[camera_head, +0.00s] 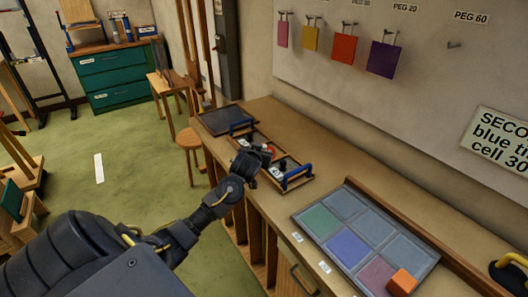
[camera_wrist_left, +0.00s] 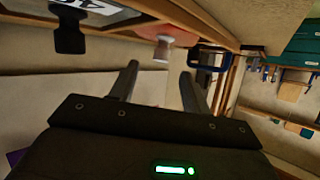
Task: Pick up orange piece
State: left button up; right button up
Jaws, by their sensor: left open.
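An orange piece (camera_head: 402,283) sits on the lower right cell of the leaded panel (camera_head: 336,249), a framed grid of green, blue, grey and mauve cells on the bench. An orange-red square (camera_head: 343,49) also hangs from a wall peg. My left gripper (camera_head: 262,157) is over the wooden tray with blue handles (camera_head: 298,178), well to the left of the panel. In the left wrist view its fingers (camera_wrist_left: 158,78) are apart with nothing between them.
Pink (camera_head: 283,31), yellow (camera_head: 311,38) and purple (camera_head: 382,59) squares hang on the wall. A dark flat panel (camera_head: 228,119) lies at the bench's far end. Bare bench lies between tray and leaded panel.

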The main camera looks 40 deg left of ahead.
aim_at(264, 149)
pick_arm(q)
jog(key=shift+w+a+f, duration=0.1)
jog(key=shift+w+a, duration=0.05)
jog(key=shift+w, duration=0.15)
jog(key=shift+w+a, duration=0.15)
jog(key=shift+w, duration=0.05)
jog(key=p+x, duration=0.1)
jog(key=x, duration=0.2)
jog(key=shift+w+a+f, duration=0.15)
jog(key=shift+a+f, duration=0.05)
jog(key=shift+w+a+f, duration=0.2)
jog(key=shift+w+f, duration=0.05)
jog(key=shift+w, duration=0.2)
pick_arm(e)
jog(key=shift+w+a+r, duration=0.25)
jog(key=shift+w+r, duration=0.35)
jog(key=shift+r, duration=0.15)
pick_arm(q)
jog(key=shift+c, duration=0.4)
jog(key=c, duration=0.8)
pick_arm(e)
jog(key=shift+d, duration=0.1)
pick_arm(q)
jog(key=shift+c, duration=0.2)
